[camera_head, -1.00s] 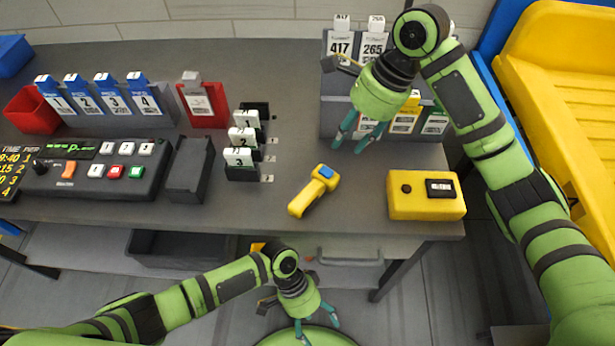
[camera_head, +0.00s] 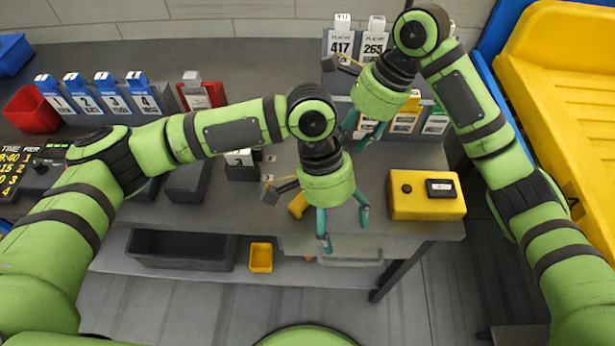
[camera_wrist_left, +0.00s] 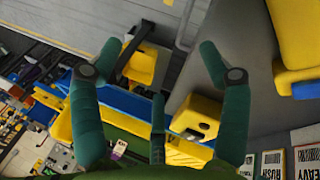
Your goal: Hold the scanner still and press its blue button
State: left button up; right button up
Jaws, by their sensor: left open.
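The yellow scanner (camera_head: 298,205) lies on the table, mostly hidden behind my left gripper in the head view. My left gripper (camera_head: 344,232) is open and empty, just right of the scanner's visible end and near the table's front edge. In the left wrist view, a yellow body with a blue part, which looks like the scanner (camera_wrist_left: 297,35), is cut off at the top right, outside the spread fingers. The button is hidden in the head view. My right gripper (camera_head: 364,130) is open and empty in front of the labelled bins, farther back.
A yellow box (camera_head: 427,207) with a black knob stands right of my left gripper. Labelled bins (camera_head: 405,122) stand behind. A control panel (camera_head: 40,178) is at left, partly covered by my left arm. A small yellow bin (camera_head: 261,257) sits on the lower shelf.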

pick_arm(q)
jog(key=w+a+n+t+y, duration=0.1)
jog(key=w, duration=0.1)
jog(key=w+a+r+n+t, duration=0.1)
jog(key=w+a, duration=0.1)
jog(key=w, duration=0.1)
jog(key=w+a+t+y, duration=0.1)
jog(key=w+a, duration=0.1)
jog(key=shift+w+a+r+n+y, duration=0.2)
jog(key=shift+n+y, duration=0.1)
jog(key=shift+n, duration=0.1)
jog(key=shift+w+f+t, duration=0.15)
jog(key=shift+f+t, duration=0.1)
jog(key=shift+t, duration=0.05)
notch_tip(320, 180, down, 6)
jog(key=shift+f, duration=0.25)
jog(key=shift+c, duration=0.5)
jog(key=c, duration=1.4)
jog(key=shift+o, duration=0.2)
pick_arm(e)
grip_shut()
